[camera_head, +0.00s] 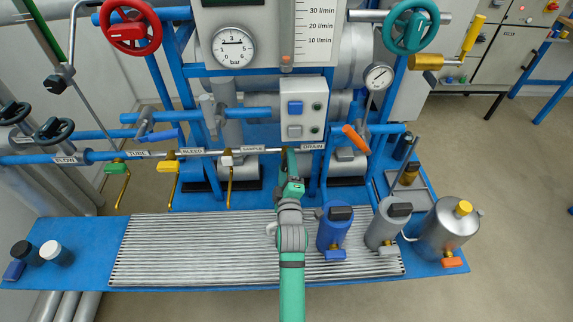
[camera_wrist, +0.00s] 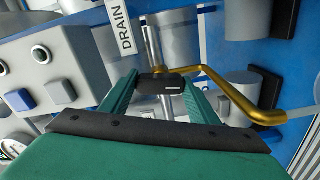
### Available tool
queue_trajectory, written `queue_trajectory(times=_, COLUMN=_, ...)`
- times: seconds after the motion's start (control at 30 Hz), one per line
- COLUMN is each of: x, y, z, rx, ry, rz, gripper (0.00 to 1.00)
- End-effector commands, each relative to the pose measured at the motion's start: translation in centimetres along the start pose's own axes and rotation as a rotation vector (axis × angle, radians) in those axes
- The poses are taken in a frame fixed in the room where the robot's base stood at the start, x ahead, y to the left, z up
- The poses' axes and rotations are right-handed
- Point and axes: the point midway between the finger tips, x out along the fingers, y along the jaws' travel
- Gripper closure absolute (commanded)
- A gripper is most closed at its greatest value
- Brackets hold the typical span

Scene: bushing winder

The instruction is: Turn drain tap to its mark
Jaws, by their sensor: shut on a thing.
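In the wrist view the drain tap's black handle (camera_wrist: 160,87) sits between the two teal fingers of my gripper (camera_wrist: 160,92), and the gripper is shut on it. A small pale stripe shows on the handle. A bent brass spout (camera_wrist: 235,92) runs from the tap to the right. I cannot make out the tap's target mark.
Other taps stand left along the pipe: green (camera_head: 116,168), yellow (camera_head: 168,165) and white (camera_head: 227,159). A grey switch box (camera_head: 303,112) is just above the gripper. A blue canister (camera_head: 334,228) and a grey canister (camera_head: 386,222) stand right of my arm on the slatted tray (camera_head: 190,250).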

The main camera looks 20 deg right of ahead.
Motion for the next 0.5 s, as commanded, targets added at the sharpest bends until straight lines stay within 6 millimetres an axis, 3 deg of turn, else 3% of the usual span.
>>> queue_trajectory(times=0.5, x=-0.05, y=-0.21, z=-0.23, rx=-0.199, ry=0.004, rz=-0.003, gripper=0.68)
